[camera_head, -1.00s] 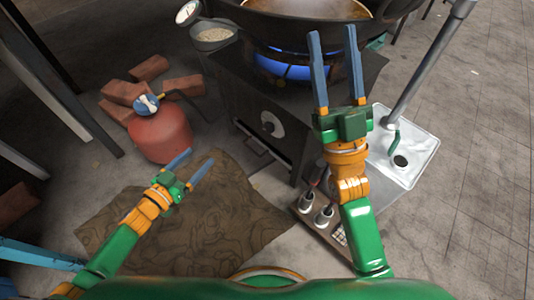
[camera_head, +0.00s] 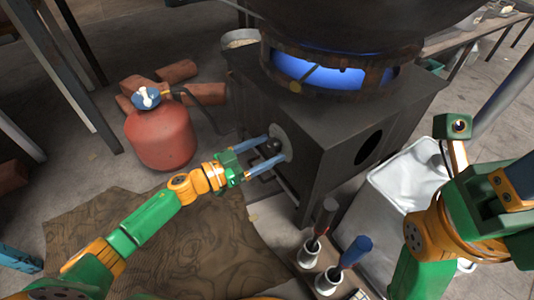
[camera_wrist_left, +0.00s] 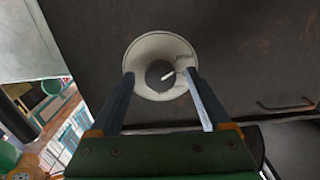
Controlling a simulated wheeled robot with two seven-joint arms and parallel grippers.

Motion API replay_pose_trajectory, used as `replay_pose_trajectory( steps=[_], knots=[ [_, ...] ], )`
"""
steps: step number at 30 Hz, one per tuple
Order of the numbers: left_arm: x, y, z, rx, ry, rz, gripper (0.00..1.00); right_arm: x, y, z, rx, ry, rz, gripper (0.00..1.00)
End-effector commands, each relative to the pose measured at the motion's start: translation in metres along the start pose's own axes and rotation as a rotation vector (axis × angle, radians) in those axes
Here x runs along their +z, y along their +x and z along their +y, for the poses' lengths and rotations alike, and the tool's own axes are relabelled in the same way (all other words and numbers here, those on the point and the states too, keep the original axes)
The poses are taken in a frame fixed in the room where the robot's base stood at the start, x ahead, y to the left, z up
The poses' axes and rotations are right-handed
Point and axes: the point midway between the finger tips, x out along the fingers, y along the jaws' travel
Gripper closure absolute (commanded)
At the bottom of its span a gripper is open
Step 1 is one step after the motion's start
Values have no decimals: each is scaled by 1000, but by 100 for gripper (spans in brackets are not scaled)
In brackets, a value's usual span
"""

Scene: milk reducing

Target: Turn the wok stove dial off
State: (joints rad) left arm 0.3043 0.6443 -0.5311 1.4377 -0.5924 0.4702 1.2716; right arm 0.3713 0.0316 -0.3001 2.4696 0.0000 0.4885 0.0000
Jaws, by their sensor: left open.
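The wok stove (camera_head: 310,150) is a dark metal box with a blue flame burning in the ring under a large black wok (camera_head: 340,25). Its dial, a dark knob with a white mark on a pale round plate (camera_wrist_left: 160,42), is on the stove's front face. In the left wrist view, the mark points up and to the right. My left gripper (camera_head: 275,155) is open at the dial, its blue fingers on either side of the knob. I cannot tell whether they touch it. My right arm (camera_head: 455,215) is at the right edge; its fingers do not show clearly.
A red gas bottle (camera_head: 160,137) with a blue-white valve stands left of the stove, with bricks (camera_head: 178,72) behind. A patterned mat (camera_head: 180,240) lies on the floor.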

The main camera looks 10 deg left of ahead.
Motion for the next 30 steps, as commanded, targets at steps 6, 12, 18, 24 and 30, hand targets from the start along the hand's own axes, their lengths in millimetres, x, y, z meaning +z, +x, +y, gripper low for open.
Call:
replay_pose_trajectory(
  steps=[6,12,18,24,30],
  knots=[
    [0,2,0,-1,0,-1,19,0,1,0,-1,0,3,50],
    [0,1,0,-1,0,-1,70,0,1,0,-1,0,2,50],
    [0,1,0,-1,1,-1,100,0,1,0,-2,0,3,50],
    [0,1,0,-1,34,-1,100,-1,3,0,-2,0,5,50],
    [-2,1,0,-1,144,-1,100,3,2,1,5,2,-12,50]
  ],
)
